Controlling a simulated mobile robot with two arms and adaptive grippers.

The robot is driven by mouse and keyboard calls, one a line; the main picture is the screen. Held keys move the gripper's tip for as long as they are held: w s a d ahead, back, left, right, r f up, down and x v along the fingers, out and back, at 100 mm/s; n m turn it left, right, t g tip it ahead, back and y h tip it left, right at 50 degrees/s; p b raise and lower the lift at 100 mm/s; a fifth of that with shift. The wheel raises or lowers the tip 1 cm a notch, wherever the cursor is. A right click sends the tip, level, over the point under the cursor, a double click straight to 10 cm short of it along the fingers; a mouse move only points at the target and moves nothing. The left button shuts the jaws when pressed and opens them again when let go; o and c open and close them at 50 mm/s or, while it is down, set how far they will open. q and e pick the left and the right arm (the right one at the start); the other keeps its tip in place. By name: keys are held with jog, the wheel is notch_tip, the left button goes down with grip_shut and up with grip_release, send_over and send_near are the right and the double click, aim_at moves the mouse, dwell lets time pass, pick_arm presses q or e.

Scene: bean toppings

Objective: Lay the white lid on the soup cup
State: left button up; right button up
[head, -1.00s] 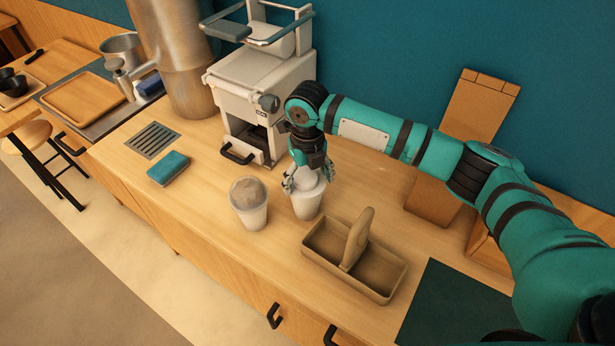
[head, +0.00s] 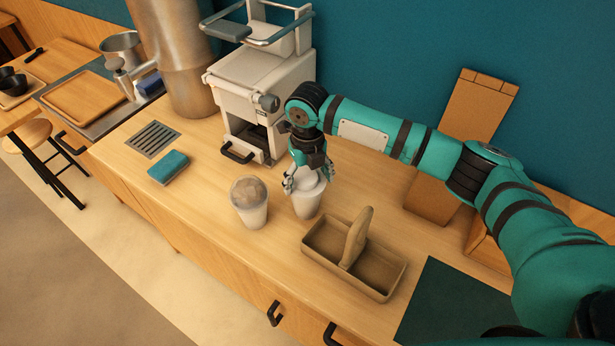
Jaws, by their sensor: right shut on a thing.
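A white cup (head: 307,206), which I take for the soup cup, stands upright on the wooden counter. My right gripper (head: 304,184) points down at its top and is shut on the white lid (head: 312,185). The lid is at the cup's mouth, partly hidden by the fingers. I cannot tell whether it rests fully on the rim. My left gripper is not in view.
A second cup (head: 252,214) with a clear domed top stands close on the left. A brown two-part caddy (head: 326,265) is in front to the right. A white machine (head: 262,88) stands behind. A blue-green sponge (head: 168,168) lies left on the counter.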

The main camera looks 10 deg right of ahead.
jog(key=shift+p, duration=0.35)
jog(key=shift+f, duration=0.3)
dwell(0.9)
jog(key=shift+p, duration=0.35)
dwell(0.4)
jog(key=shift+f, duration=0.1)
jog(key=o, duration=0.5)
jog(key=shift+o, duration=0.2)
jog(key=shift+r+p, duration=3.35)
jog(key=shift+r, duration=0.25)
